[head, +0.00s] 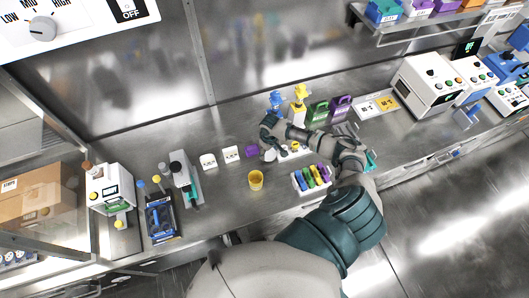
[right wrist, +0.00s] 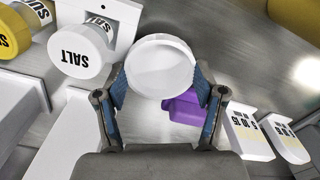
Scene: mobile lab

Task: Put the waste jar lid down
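A round white lid (right wrist: 160,66) with a raised rim sits between the two fingertips of my right gripper (right wrist: 160,80) in the right wrist view. The fingers touch it at both sides. In the head view the white lid (head: 270,155) shows small beneath my right gripper (head: 266,146), above the bench. A yellow open jar (head: 256,180) stands to the front left of it, and its wall fills the top right corner of the right wrist view (right wrist: 299,16). My left gripper is not in view.
A purple object (right wrist: 187,107) lies below the lid, also in the head view (head: 251,151). White-lidded salt jar (right wrist: 80,48) and yellow-lidded jar (right wrist: 12,33) stand beside the gripper. White labelled blocks (head: 231,153) are left. A rack of coloured items (head: 312,179) is right. Bare steel bench surrounds the yellow jar.

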